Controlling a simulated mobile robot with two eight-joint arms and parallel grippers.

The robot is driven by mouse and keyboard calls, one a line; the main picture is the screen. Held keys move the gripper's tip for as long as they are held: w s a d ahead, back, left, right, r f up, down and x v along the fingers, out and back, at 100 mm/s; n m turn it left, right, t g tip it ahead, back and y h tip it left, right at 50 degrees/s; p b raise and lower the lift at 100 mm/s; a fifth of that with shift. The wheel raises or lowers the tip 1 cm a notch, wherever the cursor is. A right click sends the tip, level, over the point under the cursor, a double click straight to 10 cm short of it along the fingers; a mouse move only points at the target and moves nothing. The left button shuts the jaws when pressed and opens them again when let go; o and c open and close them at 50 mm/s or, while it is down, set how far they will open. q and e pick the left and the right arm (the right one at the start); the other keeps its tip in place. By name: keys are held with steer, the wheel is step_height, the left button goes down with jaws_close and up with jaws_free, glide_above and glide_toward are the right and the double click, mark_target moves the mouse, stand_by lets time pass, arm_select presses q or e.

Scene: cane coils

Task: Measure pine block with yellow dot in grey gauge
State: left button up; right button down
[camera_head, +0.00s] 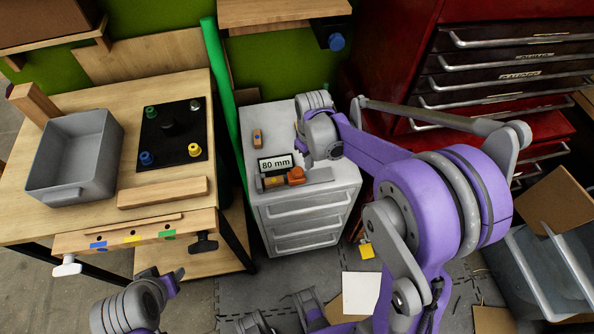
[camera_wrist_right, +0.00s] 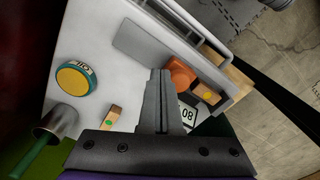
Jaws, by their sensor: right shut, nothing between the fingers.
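The grey gauge (camera_head: 318,176) lies on the light cabinet, with an orange slider (camera_head: 296,175); it also shows in the right wrist view (camera_wrist_right: 150,48). The pine block with the yellow dot (camera_wrist_right: 208,95) sits in the gauge beside the orange slider; in the head view it is small (camera_head: 273,182). Whether slider and block touch is unclear. An "80 mm" sign (camera_head: 276,163) stands behind the gauge. My right gripper (camera_wrist_right: 160,73) is shut and empty, over the cabinet near the slider. My left gripper (camera_head: 172,279) is low at the left; its fingers are unclear.
A green-dotted block (camera_wrist_right: 114,121), a round yellow-and-teal tape (camera_wrist_right: 76,78) and a metal cup (camera_wrist_right: 57,124) are on the cabinet. The wooden table (camera_head: 95,208) at left holds a grey bin (camera_head: 48,157) and a black board (camera_head: 180,112). A red tool chest (camera_head: 405,50) stands at right.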

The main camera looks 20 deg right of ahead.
mark_target(302, 170)
steer(key=shift+f, duration=0.15)
stand_by(0.3)
steer(key=shift+f+b, duration=1.7)
steer(key=shift+f, duration=0.45)
steer(key=shift+s, duration=0.1)
steer(key=shift+w+a, duration=0.2)
steer(key=shift+a, duration=0.35)
steer(key=shift+w+a, duration=0.15)
steer(key=shift+a, duration=0.35)
steer(key=shift+d, duration=0.2)
steer(key=shift+s+d, duration=0.15)
steer(key=shift+d, duration=0.25)
steer(key=shift+r, duration=0.15)
